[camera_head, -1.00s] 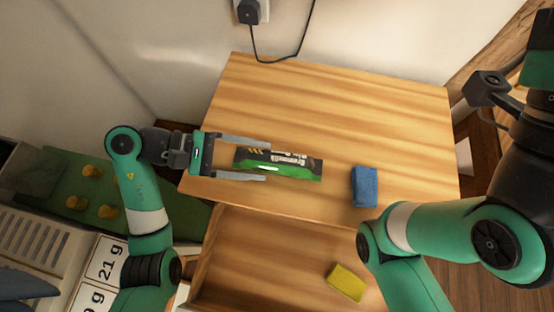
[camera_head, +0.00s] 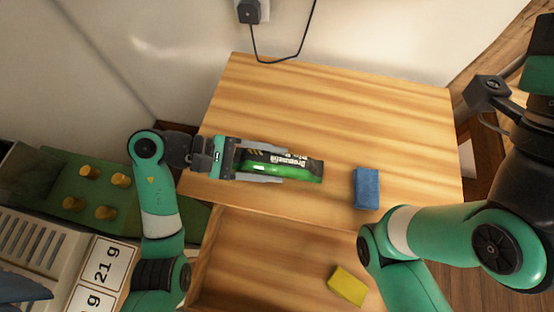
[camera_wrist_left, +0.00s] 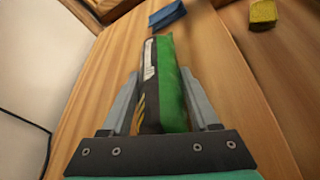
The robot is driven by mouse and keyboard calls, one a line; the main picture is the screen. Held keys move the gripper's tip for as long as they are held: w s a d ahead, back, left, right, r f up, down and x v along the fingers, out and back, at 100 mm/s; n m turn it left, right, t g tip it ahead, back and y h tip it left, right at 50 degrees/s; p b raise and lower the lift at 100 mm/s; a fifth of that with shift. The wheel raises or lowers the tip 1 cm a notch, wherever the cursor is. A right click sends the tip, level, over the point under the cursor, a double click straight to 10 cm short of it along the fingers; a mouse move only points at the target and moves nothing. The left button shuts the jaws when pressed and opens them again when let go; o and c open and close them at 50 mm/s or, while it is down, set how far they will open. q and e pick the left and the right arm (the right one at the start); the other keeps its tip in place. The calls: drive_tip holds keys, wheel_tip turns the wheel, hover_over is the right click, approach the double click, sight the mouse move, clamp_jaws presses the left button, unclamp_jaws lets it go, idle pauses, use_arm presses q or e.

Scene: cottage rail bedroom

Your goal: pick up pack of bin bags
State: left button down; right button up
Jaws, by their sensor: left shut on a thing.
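The pack of bin bags (camera_head: 308,169) is a long green and black pack with white lettering, on the wooden top near its front edge. My left gripper (camera_head: 282,166) comes in from the left with one finger along each long side of the pack, shut on it. In the left wrist view the pack (camera_wrist_left: 172,85) lies lengthwise between the two fingers, its far end sticking out beyond them. I cannot tell whether it is clear of the wood. My right arm shows at the right, but its fingertips are not in view.
A blue sponge-like block (camera_head: 366,188) lies on the wooden top (camera_head: 330,105), right of the pack. A yellow block (camera_head: 347,286) lies in the open drawer (camera_head: 270,262) below. A black cable (camera_head: 290,57) hangs on the wall behind. The back of the top is clear.

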sight(293, 160)
use_arm(q)
drive_tip(key=shift+r, duration=0.1)
drive_tip(key=shift+r, duration=0.3)
wheel_tip(293, 160, up, 2)
drive_tip(key=shift+r+p, duration=0.25)
drive_tip(key=shift+p, duration=0.8)
drive_tip(key=s+d+r+p, duration=0.1)
drive_tip(key=r+p, duration=0.1)
drive_tip(key=d+r+p, duration=0.1)
drive_tip(key=r+p, duration=0.1)
drive_tip(key=s+d+r+p, duration=0.1)
drive_tip(key=r, duration=0.1)
drive_tip(key=shift+s+d+r+p, duration=0.3)
drive_tip(key=shift+s+d+p, duration=0.05)
drive_tip(key=shift+d+p, duration=0.05)
drive_tip(key=s+d+r+p, duration=0.3)
drive_tip(key=s+d, duration=0.2)
drive_tip(key=d, duration=0.2)
drive_tip(key=shift+s+d, duration=0.15)
drive_tip(key=shift+d, duration=0.2)
